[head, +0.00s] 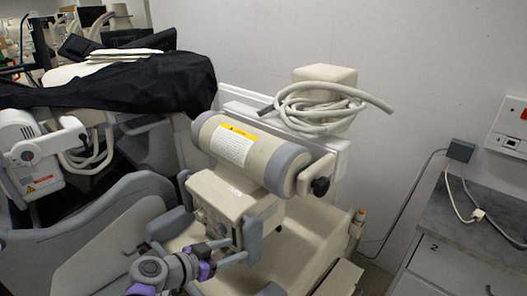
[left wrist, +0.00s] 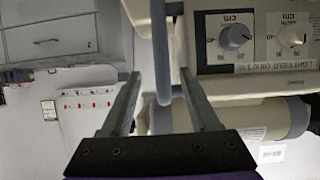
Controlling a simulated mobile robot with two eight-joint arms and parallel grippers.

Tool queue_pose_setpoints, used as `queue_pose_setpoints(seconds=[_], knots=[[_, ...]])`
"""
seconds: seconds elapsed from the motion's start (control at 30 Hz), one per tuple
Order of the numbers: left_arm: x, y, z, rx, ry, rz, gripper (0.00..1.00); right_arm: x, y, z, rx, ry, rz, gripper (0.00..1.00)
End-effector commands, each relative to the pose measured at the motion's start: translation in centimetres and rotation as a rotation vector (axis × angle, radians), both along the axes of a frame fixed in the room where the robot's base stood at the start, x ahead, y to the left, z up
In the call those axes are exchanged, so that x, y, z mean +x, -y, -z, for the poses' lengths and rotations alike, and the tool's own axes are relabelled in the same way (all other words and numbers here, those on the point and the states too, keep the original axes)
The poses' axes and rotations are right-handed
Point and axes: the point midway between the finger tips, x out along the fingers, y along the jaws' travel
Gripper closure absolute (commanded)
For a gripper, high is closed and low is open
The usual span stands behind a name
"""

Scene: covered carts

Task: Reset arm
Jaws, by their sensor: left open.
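My left gripper (head: 222,258) is at the lower middle of the head view, close to the front of a cream X-ray tube head. In the left wrist view its two dark fingers (left wrist: 158,78) are spread apart. A blue-grey handle bar (left wrist: 159,40) shows between the fingers; I cannot tell whether they touch it. The tube head has a cream cylinder (head: 250,155) with grey ends and a yellow label, above a boxy collimator (head: 236,196). Two collimator dials (left wrist: 234,37) show at the upper right of the left wrist view. My right gripper is not in view.
A black cover (head: 140,85) drapes equipment at the upper left. A coiled pale hose (head: 315,107) sits behind the tube. Another white machine head (head: 35,160) stands at the left. A grey cabinet (head: 440,272) and wall outlet (head: 511,143) are at the right, with cables.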

Motion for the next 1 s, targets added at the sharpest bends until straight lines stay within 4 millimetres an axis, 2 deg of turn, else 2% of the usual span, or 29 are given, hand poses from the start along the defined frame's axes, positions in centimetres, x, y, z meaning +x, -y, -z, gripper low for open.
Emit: queue_pose_setpoints(seconds=[0.13,0.27,0.4,0.5,0.6,0.7,1.0], knots=[[-3.2,1.1,0.7,0.016,-0.130,-0.018,0.39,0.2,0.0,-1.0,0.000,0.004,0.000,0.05],[-8.6,1.4,2.3,0.062,-0.339,-0.103,0.39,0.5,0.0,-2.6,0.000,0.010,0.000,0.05],[-14.3,-0.1,4.1,0.133,-0.527,-0.277,0.39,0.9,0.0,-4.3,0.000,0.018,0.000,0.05],[-17.3,-1.9,4.9,0.179,-0.598,-0.414,0.39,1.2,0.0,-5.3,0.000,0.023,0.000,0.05],[-19.1,-3.5,5.3,0.208,-0.629,-0.527,0.39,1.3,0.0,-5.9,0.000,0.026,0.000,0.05],[-20.2,-4.5,5.5,0.224,-0.639,-0.600,0.39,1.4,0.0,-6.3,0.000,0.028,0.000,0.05],[-20.5,-5.0,5.7,0.228,-0.642,-0.635,0.39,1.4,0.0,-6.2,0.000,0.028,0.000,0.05]])
